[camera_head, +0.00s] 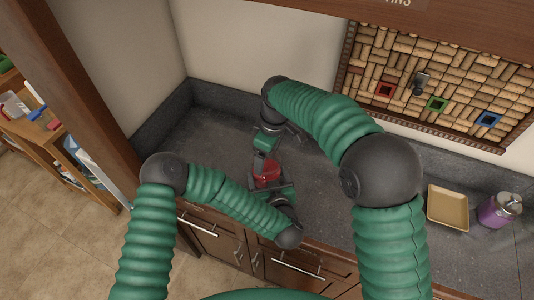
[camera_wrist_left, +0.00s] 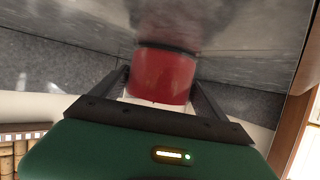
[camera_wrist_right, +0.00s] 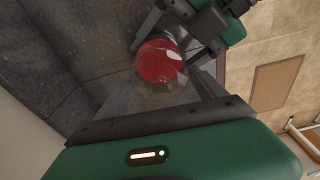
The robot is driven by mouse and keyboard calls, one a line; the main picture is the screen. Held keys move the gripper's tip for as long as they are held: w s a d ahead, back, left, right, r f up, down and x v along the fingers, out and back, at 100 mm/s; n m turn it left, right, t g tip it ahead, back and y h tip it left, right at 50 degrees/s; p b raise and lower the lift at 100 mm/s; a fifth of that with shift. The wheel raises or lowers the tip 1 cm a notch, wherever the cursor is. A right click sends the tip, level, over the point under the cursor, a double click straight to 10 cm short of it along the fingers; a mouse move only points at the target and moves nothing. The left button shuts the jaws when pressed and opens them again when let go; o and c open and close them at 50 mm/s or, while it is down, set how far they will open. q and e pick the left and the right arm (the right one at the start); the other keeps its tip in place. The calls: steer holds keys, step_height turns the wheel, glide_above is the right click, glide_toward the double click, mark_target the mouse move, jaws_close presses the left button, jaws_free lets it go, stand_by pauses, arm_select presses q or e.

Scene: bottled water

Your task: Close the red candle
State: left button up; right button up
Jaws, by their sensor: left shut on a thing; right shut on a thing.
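The red candle (camera_head: 267,171) is above or on the dark counter, between my two grippers. My left gripper (camera_head: 277,186) is shut on the red candle from the front. In the left wrist view the red body (camera_wrist_left: 162,76) sits between the fingers, below a dark rim and a blurred clear part (camera_wrist_left: 168,20). My right gripper (camera_head: 262,157) comes from the back and is shut on a clear, glass-like piece (camera_wrist_right: 162,90) at the candle; it looks like the lid. The red shows through or beside it in the right wrist view (camera_wrist_right: 158,60). I cannot tell whether the clear piece is seated.
A tan square tray (camera_head: 448,207) and a purple jar with a metallic top (camera_head: 499,210) stand on the right of the counter. A cork board (camera_head: 430,85) hangs on the back wall. The counter left of the grippers is clear. Drawers and floor lie in front.

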arm_select(q)
steer(key=shift+f, duration=0.15)
arm_select(e)
steer(key=shift+f, duration=0.55)
steer(key=o, duration=1.3)
step_height(320, 180, up, 12)
steer(key=d, duration=0.1)
steer(key=shift+s+d, duration=0.2)
steer(key=shift+s, duration=0.1)
arm_select(q)
steer(key=o, duration=1.9)
steer(key=shift+o, duration=0.3)
arm_select(e)
steer(key=shift+f, duration=0.1)
